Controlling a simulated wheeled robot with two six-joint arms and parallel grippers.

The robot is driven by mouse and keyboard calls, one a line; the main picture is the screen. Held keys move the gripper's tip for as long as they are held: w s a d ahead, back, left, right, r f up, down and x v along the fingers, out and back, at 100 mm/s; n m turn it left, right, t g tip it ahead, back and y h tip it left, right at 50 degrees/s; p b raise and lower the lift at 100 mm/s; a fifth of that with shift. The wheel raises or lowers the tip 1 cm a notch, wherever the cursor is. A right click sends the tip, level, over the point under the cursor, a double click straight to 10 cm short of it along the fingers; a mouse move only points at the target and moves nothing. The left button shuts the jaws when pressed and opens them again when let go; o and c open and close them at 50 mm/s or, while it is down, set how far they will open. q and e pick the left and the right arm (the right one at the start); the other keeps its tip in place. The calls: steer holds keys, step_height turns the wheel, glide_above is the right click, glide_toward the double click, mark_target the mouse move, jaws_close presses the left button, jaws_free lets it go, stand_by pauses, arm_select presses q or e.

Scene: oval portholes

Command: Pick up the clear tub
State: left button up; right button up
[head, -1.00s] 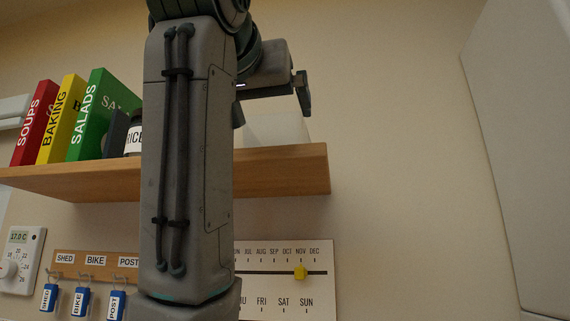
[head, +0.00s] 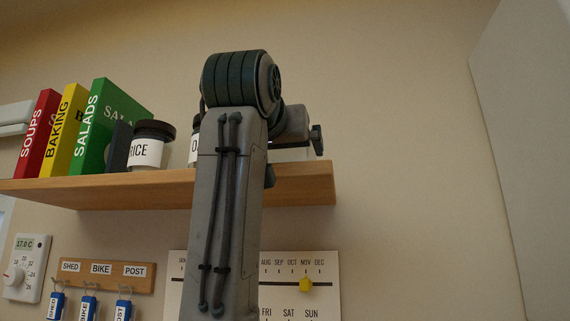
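The clear tub (head: 290,154) is a pale, see-through shape at the right end of the wooden shelf (head: 306,184). Only a strip of it shows in the head view; my arm and gripper hide the rest. An arm of mine rises left of centre, which I take for the left one. Its gripper (head: 316,141) is at the tub's upper part, seen from behind. One dark finger shows at its right side and the other is hidden. I cannot tell whether it touches the tub or how far it is open. My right gripper is not in view.
A rice jar (head: 148,146) and a second, mostly hidden jar (head: 194,148) stand left of the tub. Red, yellow and green books (head: 100,128) stand further left. Below hang a key rack (head: 105,275) and a calendar board (head: 300,262).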

arm_select(q)
steer(key=shift+s, duration=0.1)
steer(key=c, duration=0.7)
steer(key=shift+r, duration=0.15)
